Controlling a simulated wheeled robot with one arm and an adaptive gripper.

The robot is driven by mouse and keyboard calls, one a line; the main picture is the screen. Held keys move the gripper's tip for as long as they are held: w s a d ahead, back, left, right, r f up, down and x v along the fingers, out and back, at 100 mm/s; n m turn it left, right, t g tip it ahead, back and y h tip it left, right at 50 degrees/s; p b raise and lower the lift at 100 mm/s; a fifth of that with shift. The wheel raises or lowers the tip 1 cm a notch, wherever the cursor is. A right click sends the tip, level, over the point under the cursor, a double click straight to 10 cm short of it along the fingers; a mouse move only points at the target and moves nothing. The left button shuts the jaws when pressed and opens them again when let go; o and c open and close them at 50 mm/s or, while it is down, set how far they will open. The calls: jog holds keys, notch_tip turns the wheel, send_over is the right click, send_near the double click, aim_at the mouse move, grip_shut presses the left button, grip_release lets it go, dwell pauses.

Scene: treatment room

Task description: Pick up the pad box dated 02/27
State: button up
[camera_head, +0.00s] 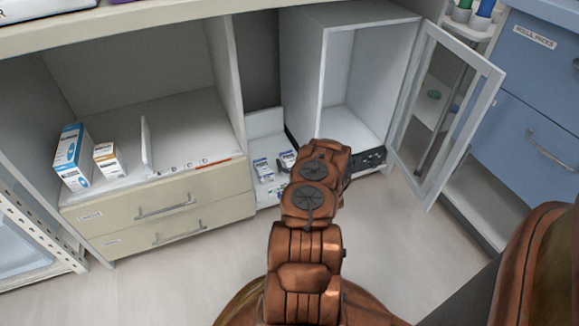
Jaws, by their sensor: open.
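Two small blue-and-white boxes, a left one (263,169) and a right one (287,159), sit side by side in a low white bin between the drawer unit and the open cabinet. I cannot read any date, so I cannot tell which is the pad box dated 02/27. My arm partly covers the right side of the bin. My gripper (371,159) shows only in part, as dark links at the arm's end in front of the open cabinet's base. It is open; its fingertips are not clear, and I see nothing held.
A tall blue-and-white box (73,157) and an orange-and-white box (108,160) stand on the left shelf beside an upright divider (147,146). The white cabinet (308,72) is empty, its glazed door (446,112) swung open to the right. Blue drawers (530,115) stand far right.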

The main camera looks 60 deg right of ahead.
jog(key=shift+w+d, duration=0.15)
jog(key=shift+w, duration=0.1)
jog(key=c, duration=1.2)
